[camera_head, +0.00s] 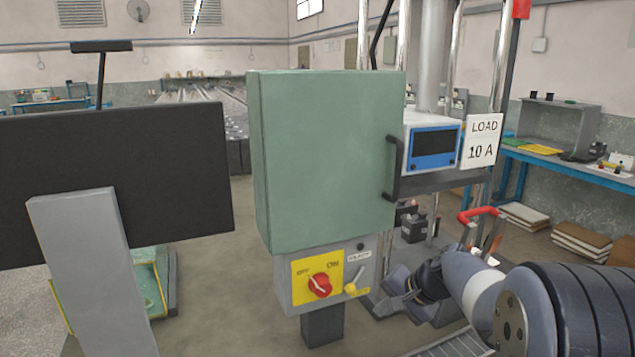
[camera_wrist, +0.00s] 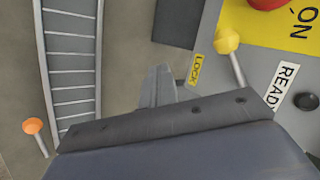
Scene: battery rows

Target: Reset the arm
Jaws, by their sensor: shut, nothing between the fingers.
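My arm comes in from the lower right of the head view. My gripper (camera_head: 393,287) is beside the right side of the grey switch box (camera_head: 332,298), apart from it as far as I can see. In the wrist view my gripper (camera_wrist: 158,85) shows its fingers together, with nothing held. The switch box carries a red rotary knob (camera_head: 320,285) on a yellow OFF/ON plate, and a lever with a yellow knob (camera_head: 350,289). That yellow-knobbed lever (camera_wrist: 227,41) also shows in the wrist view, right of the fingers, between LOCK and READY labels.
A green cabinet (camera_head: 325,160) with a black handle (camera_head: 392,168) stands above the switch box. A red handle (camera_head: 478,214) is close above my arm. A metal rack with a LOAD 10 A sign (camera_head: 483,141) stands behind. An orange-knobbed lever (camera_wrist: 33,126) is lower left.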

